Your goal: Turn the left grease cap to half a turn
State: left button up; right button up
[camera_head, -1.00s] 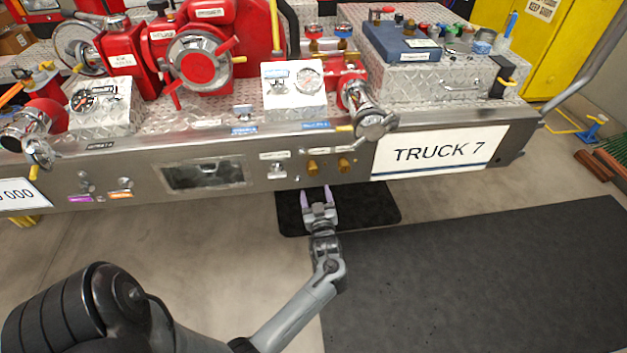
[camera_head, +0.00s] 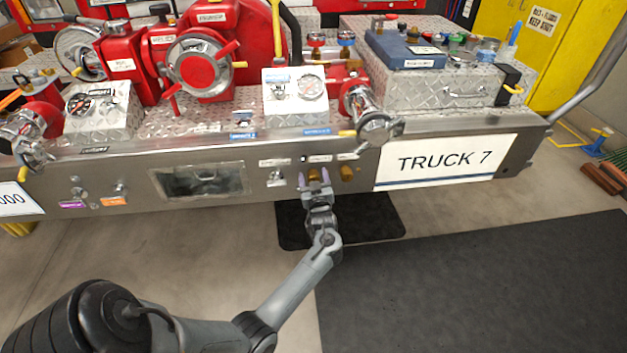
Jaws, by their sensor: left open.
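Two brass grease caps sit side by side on the steel bumper's front face, left of the TRUCK 7 plate. The left grease cap (camera_head: 314,174) is partly covered by my left gripper (camera_head: 313,179). That gripper is open, with its purple-tipped fingers pointing up at the bumper, one on each side of the left cap. I cannot tell whether the fingers touch it. The right grease cap (camera_head: 347,173) is clear of the gripper, just to its right. My right gripper is not in view.
A small switch (camera_head: 276,178) is left of the caps, and a chrome outlet with a yellow handle (camera_head: 374,128) juts out above right. The TRUCK 7 plate (camera_head: 446,161) is to the right. Floor with black mats (camera_head: 480,285) lies open below the bumper.

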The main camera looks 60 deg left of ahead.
pick_arm(q)
jog(key=c, duration=1)
jog(key=shift+c, duration=0.2)
